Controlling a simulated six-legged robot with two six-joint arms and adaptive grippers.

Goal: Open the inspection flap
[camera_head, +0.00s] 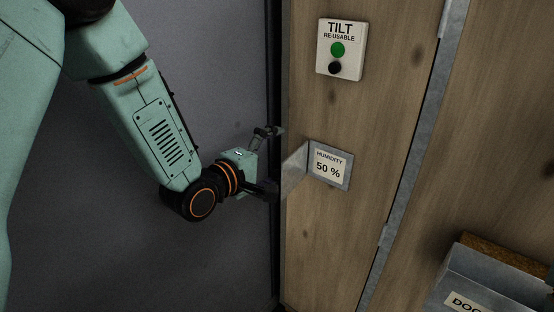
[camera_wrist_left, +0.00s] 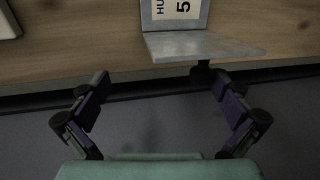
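The inspection flap (camera_head: 294,172) is a thin grey metal plate standing out from the wooden wall, swung open at the left edge of a metal-framed panel (camera_head: 328,166) that reads "HUMIDITY 50 %". In the left wrist view the flap (camera_wrist_left: 195,46) juts toward me, with a dark knob (camera_wrist_left: 203,73) at its near edge. My left gripper (camera_head: 275,160) is open and empty, just left of the flap. In the left wrist view its fingers (camera_wrist_left: 161,80) are spread wide, the right one close to the knob; whether they touch cannot be told.
A "TILT RE-USABLE" plate (camera_head: 341,47) with a green and a black dot is on the wood above. A grey metal strip (camera_head: 411,150) runs down the wall. A metal holder (camera_head: 490,283) marked "DOC" sticks out at lower right.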

